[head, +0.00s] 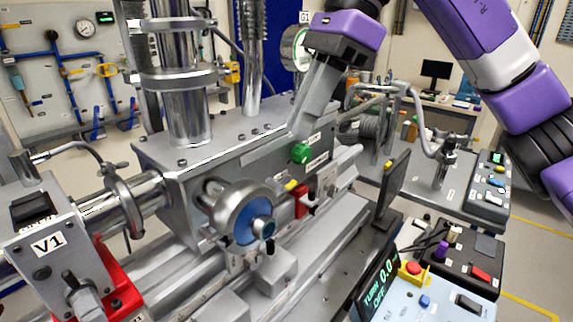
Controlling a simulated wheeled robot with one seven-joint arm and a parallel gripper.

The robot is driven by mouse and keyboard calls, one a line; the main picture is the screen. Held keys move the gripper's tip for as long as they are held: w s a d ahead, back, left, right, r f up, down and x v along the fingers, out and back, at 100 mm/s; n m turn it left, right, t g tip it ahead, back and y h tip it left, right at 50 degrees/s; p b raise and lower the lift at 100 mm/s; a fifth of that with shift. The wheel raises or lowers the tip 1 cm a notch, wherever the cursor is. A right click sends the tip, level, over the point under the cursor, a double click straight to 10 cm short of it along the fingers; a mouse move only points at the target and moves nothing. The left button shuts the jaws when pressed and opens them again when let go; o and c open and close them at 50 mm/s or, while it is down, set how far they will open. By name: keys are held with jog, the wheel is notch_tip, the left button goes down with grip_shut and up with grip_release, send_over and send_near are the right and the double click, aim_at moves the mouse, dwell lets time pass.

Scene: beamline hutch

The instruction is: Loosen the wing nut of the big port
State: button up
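No wing nut can be told for sure at this size. A round metal port (230,207) with a blue face and a short stub sticks out of the front of the grey chamber (215,165). A ring clamp (124,204) sits around the pipe left of the chamber.
A box marked V1 (47,243) and a red bracket (108,280) stand at the lower left. A dark display (377,284) and control boxes (468,262) with buttons are at the lower right. Upright metal tubes (178,90) rise from the chamber. Floor shows at the far right.

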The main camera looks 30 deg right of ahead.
aim_at(279, 183)
jog(key=shift+d+p+x, duration=0.1)
jog(key=shift+p+x, duration=0.1)
jog(key=shift+x, duration=1.65)
jog(key=shift+d+p+x, duration=0.15)
jog(key=shift+x, duration=1.7)
jog(key=shift+f, duration=0.1)
grip_shut()
